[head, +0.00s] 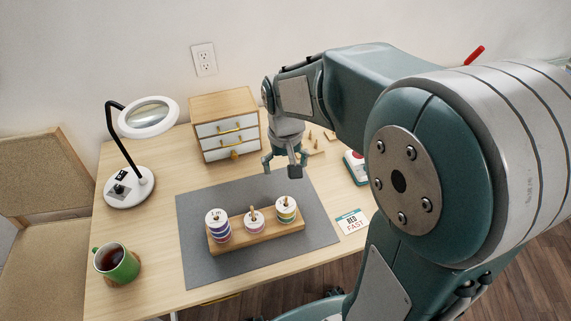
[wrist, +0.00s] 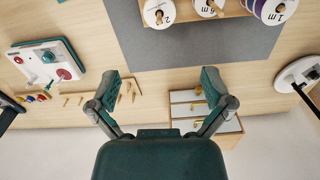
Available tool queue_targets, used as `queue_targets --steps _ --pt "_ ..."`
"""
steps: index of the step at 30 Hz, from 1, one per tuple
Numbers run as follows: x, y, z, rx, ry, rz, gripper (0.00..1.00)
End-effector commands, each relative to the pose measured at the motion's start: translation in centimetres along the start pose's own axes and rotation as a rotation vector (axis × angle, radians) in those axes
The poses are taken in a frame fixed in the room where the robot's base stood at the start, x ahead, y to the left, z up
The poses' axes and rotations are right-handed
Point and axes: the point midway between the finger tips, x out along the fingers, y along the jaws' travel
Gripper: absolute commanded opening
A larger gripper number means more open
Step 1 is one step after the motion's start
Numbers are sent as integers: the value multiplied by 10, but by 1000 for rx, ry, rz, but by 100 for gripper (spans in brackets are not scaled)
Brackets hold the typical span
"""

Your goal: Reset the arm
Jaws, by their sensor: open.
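My gripper (head: 281,167) is open and empty. In the head view it points down above the far edge of the grey mat (head: 196,268), in front of the small drawer cabinet (head: 222,105) and behind the spool rack. My arm reaches in from the right and is bent. In the wrist view the two fingers of my gripper (wrist: 158,88) are spread apart with nothing between them. The drawer cabinet (wrist: 205,96) shows beyond the right finger there.
A wooden rack (head: 262,233) with three labelled spools stands on the mat. A magnifier lamp (head: 128,187) and a green mug (head: 121,266) stand to the left. A card (head: 352,221) lies at the right. A pegged wooden board (wrist: 122,108) lies near the left finger.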

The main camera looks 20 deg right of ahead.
Motion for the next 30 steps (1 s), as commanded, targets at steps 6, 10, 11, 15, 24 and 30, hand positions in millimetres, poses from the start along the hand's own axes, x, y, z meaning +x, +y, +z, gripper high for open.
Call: queue_targets --steps 6,10,11,15,24,30 --pt "0 0 0 0 0 0 100" --pt "-5 0 3 -2 13 -1 100" --pt "-8 1 5 -4 23 -2 100" --pt "-34 3 26 -16 100 -9 100" --pt "-79 8 82 -50 297 -20 100" --pt "-95 12 119 -72 421 -23 100"
